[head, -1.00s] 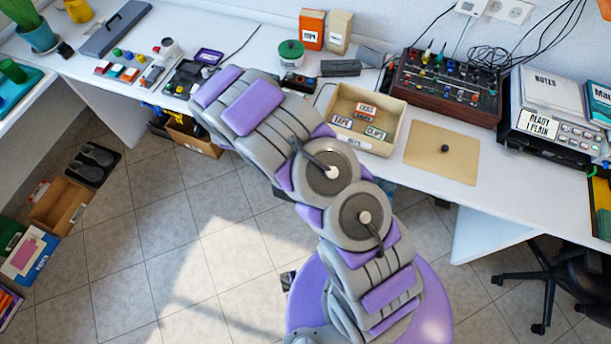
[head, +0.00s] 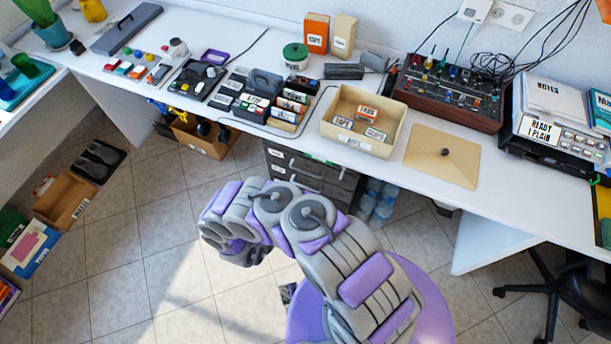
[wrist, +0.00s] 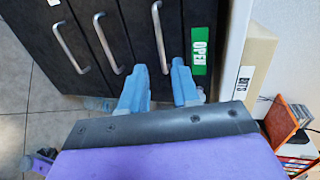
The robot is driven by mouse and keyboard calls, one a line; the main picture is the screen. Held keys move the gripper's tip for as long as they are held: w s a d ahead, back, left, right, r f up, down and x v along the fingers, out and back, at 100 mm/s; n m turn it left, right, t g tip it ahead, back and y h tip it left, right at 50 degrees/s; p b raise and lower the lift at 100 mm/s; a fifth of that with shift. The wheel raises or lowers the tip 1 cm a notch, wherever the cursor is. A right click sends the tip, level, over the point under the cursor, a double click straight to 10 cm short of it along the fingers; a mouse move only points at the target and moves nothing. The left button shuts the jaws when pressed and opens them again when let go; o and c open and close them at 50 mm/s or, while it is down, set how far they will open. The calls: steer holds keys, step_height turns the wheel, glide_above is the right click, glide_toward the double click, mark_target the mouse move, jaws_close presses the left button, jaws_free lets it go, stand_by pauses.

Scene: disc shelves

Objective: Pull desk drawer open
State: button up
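The dark desk drawer unit (head: 315,170) stands under the white desk in the head view, with silver handles on its fronts. In the wrist view the drawers appear turned on their side. The gripper's fingers are hidden behind my arm in the head view. The drawers look closed.
The white desk (head: 290,150) carries an open tray (head: 345,145) with labelled boxes, a control panel (head: 450,88) and several tools. Water bottles (head: 377,200) stand right of the drawers. A box (head: 205,137) is under the desk at left.

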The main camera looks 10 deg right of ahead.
mark_target(306, 172)
steer(key=shift+h, duration=0.3)
steer(key=b+x, duration=0.1)
steer(key=x, duration=0.4)
steer(key=d+b+x, duration=0.1)
steer(key=x, duration=0.4)
steer(key=s+x, duration=0.1)
steer(key=x, duration=0.4)
steer(key=shift+w+d+f+b, duration=0.25)
steer(key=shift+d+f+b, duration=0.15)
jaws_close()
